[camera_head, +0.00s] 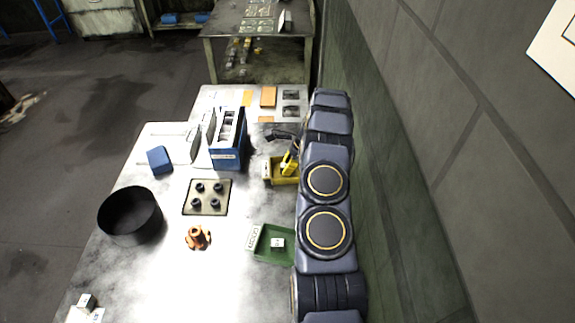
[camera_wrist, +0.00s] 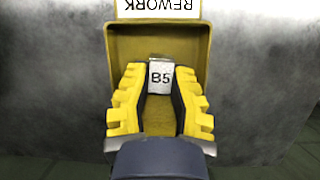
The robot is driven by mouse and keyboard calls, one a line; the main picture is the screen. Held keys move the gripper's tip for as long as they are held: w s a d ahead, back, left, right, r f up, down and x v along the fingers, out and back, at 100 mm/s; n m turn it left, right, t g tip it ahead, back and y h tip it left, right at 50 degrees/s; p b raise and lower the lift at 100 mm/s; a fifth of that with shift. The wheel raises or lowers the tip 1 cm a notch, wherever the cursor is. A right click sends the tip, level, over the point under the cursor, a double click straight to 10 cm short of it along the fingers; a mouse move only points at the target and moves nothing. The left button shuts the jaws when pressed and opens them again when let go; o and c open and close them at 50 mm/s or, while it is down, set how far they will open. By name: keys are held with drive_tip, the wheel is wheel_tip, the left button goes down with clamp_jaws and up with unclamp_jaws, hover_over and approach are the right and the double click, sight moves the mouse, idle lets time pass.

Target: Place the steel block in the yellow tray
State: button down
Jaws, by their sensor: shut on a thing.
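The steel block (camera_wrist: 160,77), a small pale block marked B5, is between the yellow fingers of my gripper (camera_wrist: 157,82) in the wrist view. My gripper is shut on it. The yellow tray (camera_wrist: 157,38), labelled REWORK, lies around and beneath the fingers and block; I cannot tell whether the block touches its floor. In the head view the yellow tray (camera_head: 270,181) is left of my arm, with my gripper (camera_head: 288,163) over it. The held block is not clear there.
A green tray (camera_head: 262,257) with a small pale block (camera_head: 277,243) stands nearer. A blue bin (camera_head: 229,150) stands left of the yellow tray. A plate with black pegs (camera_head: 207,197), a copper-coloured part (camera_head: 198,237) and a black bowl (camera_head: 130,216) are further left. A wall is right of my arm.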

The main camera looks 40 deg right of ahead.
drive_tip(key=c, duration=1.1)
unclamp_jaws()
drive_tip(key=shift+f, duration=0.1)
